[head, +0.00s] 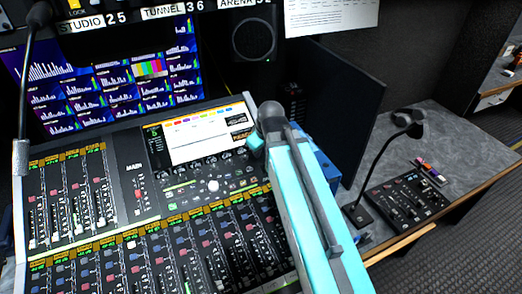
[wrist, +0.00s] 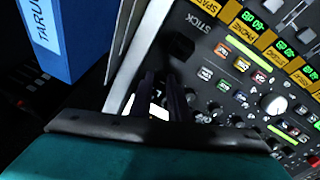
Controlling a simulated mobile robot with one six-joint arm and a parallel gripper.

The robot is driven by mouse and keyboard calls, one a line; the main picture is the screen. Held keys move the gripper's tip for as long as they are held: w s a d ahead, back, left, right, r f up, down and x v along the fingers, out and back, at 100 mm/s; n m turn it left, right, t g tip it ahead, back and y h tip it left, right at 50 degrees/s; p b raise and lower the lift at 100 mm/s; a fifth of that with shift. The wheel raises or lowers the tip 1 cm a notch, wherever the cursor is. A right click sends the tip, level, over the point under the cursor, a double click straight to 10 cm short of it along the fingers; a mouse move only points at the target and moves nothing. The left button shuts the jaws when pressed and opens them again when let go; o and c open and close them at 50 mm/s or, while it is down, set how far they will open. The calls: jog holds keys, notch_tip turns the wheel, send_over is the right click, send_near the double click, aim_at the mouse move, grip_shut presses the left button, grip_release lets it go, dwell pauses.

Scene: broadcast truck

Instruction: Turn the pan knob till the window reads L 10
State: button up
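The mixing console (head: 135,190) fills the left of the head view, with many small knobs and faders. A large pale knob (head: 213,186) sits below its screen; it also shows at the right of the wrist view (wrist: 272,105). I cannot tell which knob is the pan knob. Small green-lit windows (wrist: 278,40) run along the yellow labels, too small to read surely. My gripper's two dark fingers (wrist: 163,88) point at the console, with a narrow gap between them and nothing seen held. A black knob (wrist: 181,46) by the word STICK lies just beyond the fingertips. The head view hides the fingers.
The console's tilted screen (head: 195,135) stands close to my arm. A blue box (wrist: 60,35) stands beside the console. To the right are a dark panel (head: 335,105), a gooseneck microphone (head: 385,165) and a small control box (head: 405,200) on a grey desk.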

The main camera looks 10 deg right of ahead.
jog(key=o, duration=0.4)
jog(key=shift+s+r, duration=0.1)
jog(key=shift+r, duration=0.05)
jog(key=shift+b+v, duration=1.55)
jog(key=shift+v, duration=5.15)
